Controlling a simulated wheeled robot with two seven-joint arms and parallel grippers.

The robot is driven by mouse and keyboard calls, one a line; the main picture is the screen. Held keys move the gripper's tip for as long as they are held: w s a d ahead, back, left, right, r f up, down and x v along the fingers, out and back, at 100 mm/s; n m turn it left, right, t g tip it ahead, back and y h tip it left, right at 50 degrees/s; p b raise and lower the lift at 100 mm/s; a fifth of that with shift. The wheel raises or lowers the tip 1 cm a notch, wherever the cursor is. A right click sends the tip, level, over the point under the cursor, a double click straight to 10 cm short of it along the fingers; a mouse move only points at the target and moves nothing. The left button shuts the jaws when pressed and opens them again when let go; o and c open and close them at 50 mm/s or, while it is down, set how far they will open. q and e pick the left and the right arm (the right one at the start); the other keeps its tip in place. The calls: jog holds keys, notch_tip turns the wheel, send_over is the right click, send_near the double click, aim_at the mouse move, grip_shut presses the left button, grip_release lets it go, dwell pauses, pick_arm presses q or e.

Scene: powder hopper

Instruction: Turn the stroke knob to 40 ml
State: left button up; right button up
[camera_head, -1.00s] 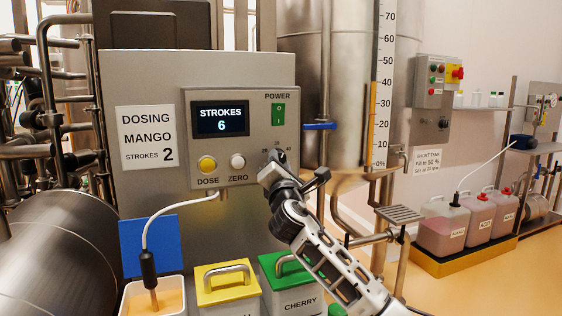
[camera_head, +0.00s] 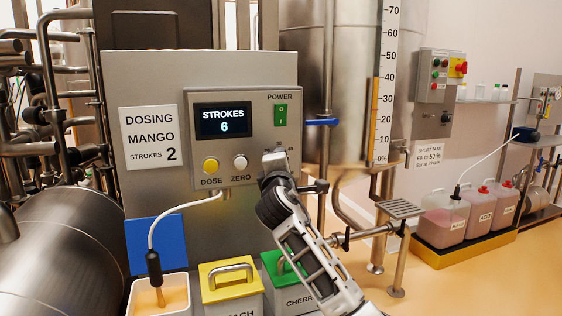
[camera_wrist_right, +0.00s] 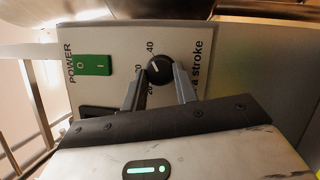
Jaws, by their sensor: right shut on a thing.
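The stroke knob (camera_wrist_right: 159,70) is a round black dial with a white pointer line on the dosing panel (camera_head: 258,108). Printed marks including 20 and 40 stand around it in the right wrist view. My right gripper (camera_wrist_right: 160,88) has one finger on each side of the knob and is shut on it. In the head view my right gripper (camera_head: 275,163) covers the knob at the panel's lower right. The pointer's exact setting is hard to read. The display (camera_head: 223,119) reads STROKES 6. My left gripper is not in view.
The yellow DOSE button (camera_head: 211,166), white ZERO button (camera_head: 240,162) and green POWER switch (camera_head: 281,115) are close to my right gripper. Yellow (camera_head: 229,279) and green (camera_head: 284,265) lidded containers stand below. A metal bracket (camera_head: 399,209) stands right of my arm.

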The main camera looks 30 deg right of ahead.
dwell(0.3)
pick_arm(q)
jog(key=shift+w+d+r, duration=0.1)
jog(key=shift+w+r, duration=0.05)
pick_arm(e)
jog(key=o, duration=1)
pick_arm(q)
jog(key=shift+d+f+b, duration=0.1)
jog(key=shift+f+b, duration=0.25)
jog(key=shift+b, duration=0.65)
pick_arm(e)
jog(key=v, duration=1.6)
jog(key=shift+f, duration=0.1)
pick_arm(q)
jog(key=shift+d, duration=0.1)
pick_arm(e)
jog(key=shift+w, duration=0.1)
